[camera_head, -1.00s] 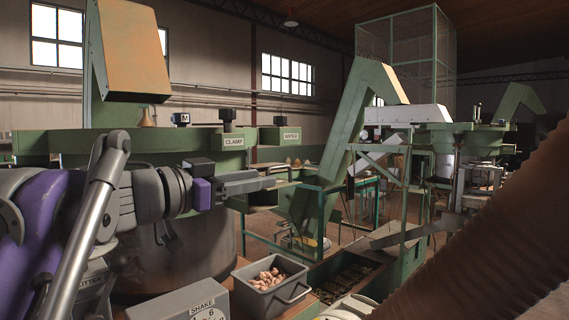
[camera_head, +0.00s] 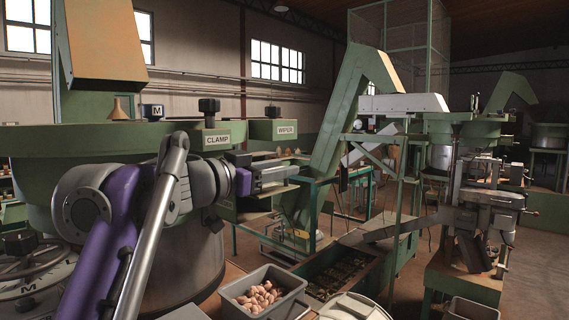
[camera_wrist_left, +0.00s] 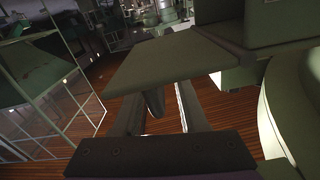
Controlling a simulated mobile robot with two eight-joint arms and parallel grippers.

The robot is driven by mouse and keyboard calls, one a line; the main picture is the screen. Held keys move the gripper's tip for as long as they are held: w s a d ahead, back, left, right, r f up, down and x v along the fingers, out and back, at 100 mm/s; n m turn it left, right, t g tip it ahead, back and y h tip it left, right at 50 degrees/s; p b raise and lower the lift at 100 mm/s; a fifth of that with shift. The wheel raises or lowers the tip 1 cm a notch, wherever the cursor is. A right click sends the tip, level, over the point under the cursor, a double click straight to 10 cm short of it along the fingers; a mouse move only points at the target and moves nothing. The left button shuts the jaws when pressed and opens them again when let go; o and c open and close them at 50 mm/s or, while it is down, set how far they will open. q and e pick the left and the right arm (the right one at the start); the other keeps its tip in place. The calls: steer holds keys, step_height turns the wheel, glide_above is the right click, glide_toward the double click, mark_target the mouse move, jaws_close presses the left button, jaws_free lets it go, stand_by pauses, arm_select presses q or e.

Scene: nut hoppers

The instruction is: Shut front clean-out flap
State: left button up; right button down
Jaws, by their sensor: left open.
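My left gripper (camera_head: 284,178) reaches right past the front of the green hopper machine, below the CLAMP (camera_head: 217,140) and WIPER (camera_head: 287,129) labels. In the left wrist view my left gripper (camera_wrist_left: 162,102) has its two fingers apart, with floor showing between them. A flat grey-green plate (camera_wrist_left: 165,58) sticks out from a box-like housing (camera_wrist_left: 272,22) just beyond the fingertips and partly covers them. It may be the clean-out flap, standing open; I cannot tell whether the fingers touch it. My right gripper is out of view.
A grey bin of nuts (camera_head: 263,292) stands below the gripper, with a dark-bottomed green trough (camera_head: 345,268) beyond it. A green elevator chute (camera_head: 345,120) rises behind. Another machine (camera_head: 480,205) stands at the right, with open floor (camera_head: 545,265) beside it.

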arm_select(q)
steer(key=shift+x, duration=0.9)
steer(key=shift+c, duration=0.3)
steer(key=shift+s, duration=0.1)
jaws_close()
stand_by(0.5)
